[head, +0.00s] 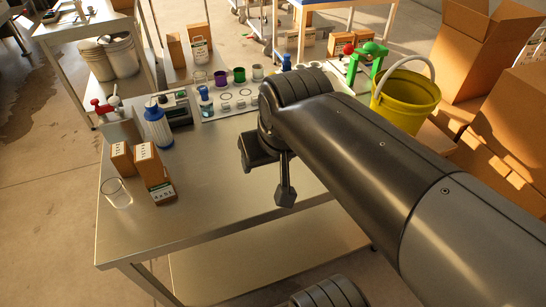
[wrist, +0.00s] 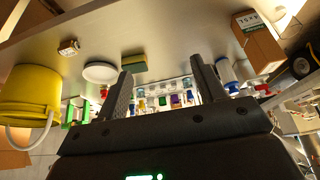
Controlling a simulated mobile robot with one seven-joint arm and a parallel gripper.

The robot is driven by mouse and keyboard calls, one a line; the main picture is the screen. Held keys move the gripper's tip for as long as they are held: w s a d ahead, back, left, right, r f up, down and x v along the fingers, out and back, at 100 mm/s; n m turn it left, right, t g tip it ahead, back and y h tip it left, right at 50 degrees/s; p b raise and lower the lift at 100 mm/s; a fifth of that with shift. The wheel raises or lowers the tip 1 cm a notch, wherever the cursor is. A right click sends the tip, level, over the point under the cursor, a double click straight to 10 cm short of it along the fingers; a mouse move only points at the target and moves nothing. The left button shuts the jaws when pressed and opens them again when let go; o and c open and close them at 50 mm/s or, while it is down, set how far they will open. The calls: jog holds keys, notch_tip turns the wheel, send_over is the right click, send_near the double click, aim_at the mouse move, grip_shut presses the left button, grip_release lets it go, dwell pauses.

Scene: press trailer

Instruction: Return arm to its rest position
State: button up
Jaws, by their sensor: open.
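My gripper (head: 268,178) is in the middle of the head view, over the right part of the metal table (head: 215,215). Its two dark fingers also show in the wrist view (wrist: 160,85). They stand apart with nothing between them. My arm comes in from the right and hides part of the table's right side. In the wrist view, cups and jars lie in the distance behind the gap between the fingers, and no contact shows.
Small boxes (head: 150,165) and a clear glass (head: 118,193) stand at the table's left. A blue-white bottle (head: 157,128) and several cups line the back. A yellow bucket (head: 403,103) and cardboard boxes (head: 510,120) are at the right. The table's front middle is bare.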

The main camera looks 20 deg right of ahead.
jog(key=shift+s+d+f, duration=0.3)
jog(key=shift+s+f, duration=0.05)
jog(key=shift+s, duration=0.2)
jog(key=shift+s+d+f, duration=0.3)
jog(key=shift+s+f, duration=0.05)
jog(key=shift+s, duration=0.15)
